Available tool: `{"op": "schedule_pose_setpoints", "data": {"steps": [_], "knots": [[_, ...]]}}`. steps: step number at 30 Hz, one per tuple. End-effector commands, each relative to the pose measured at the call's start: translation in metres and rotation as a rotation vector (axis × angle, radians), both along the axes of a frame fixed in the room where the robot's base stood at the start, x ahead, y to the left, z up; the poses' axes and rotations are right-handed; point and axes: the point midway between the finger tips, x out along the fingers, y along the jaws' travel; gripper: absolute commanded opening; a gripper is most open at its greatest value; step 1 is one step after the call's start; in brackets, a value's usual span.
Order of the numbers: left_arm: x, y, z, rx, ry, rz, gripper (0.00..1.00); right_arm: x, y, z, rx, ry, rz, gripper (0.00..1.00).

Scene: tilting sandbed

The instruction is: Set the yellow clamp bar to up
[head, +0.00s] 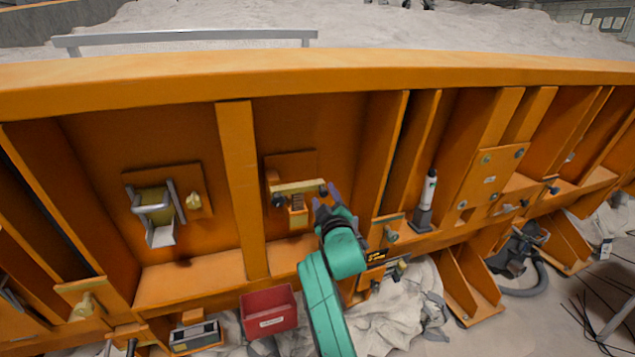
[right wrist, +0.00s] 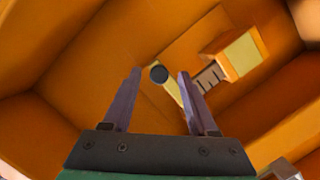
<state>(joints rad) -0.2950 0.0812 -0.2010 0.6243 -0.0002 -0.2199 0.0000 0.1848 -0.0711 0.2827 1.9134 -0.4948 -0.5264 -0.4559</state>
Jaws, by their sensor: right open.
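The pale yellow clamp bar (head: 298,187) lies nearly level across a square orange mounting plate (head: 291,163) in the middle bay of the orange wall. My right gripper (head: 325,194) is open at the right end of the bar. It also shows in the right wrist view (right wrist: 159,76). I cannot tell whether the fingers touch the knob. My left gripper is not in view.
A yellow block (right wrist: 241,52) on a ridged stem stands beside the bar. A vertical orange rib (head: 243,190) separates this bay from a roller bracket (head: 157,205) at left. A red box (head: 269,312) sits below. A white cylinder (head: 428,190) stands at right.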

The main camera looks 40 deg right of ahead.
Motion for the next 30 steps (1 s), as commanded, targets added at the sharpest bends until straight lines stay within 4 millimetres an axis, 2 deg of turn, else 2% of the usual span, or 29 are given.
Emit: {"op": "schedule_pose_setpoints", "data": {"steps": [3, 6, 10, 17, 21, 22, 30], "knots": [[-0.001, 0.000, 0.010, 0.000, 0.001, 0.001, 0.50, 0.025, -0.014, 0.004, 0.001, 0.000, 0.000, 0.59], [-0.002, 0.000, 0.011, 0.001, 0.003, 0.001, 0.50, 0.040, -0.022, 0.002, 0.000, -0.001, 0.001, 0.59], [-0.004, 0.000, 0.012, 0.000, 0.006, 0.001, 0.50, 0.048, -0.027, 0.000, 0.000, -0.001, 0.001, 0.59], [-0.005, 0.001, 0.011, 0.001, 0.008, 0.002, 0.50, 0.049, -0.027, 0.000, 0.000, -0.001, 0.001, 0.59], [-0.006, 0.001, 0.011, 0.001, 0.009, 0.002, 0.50, 0.049, -0.027, 0.000, 0.000, 0.000, 0.001, 0.05], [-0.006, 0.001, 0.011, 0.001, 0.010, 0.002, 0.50, 0.049, -0.027, 0.000, 0.001, -0.001, 0.001, 0.00], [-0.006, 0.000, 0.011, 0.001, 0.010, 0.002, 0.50, 0.049, -0.026, -0.001, 0.002, 0.000, 0.002, 0.00]]}}
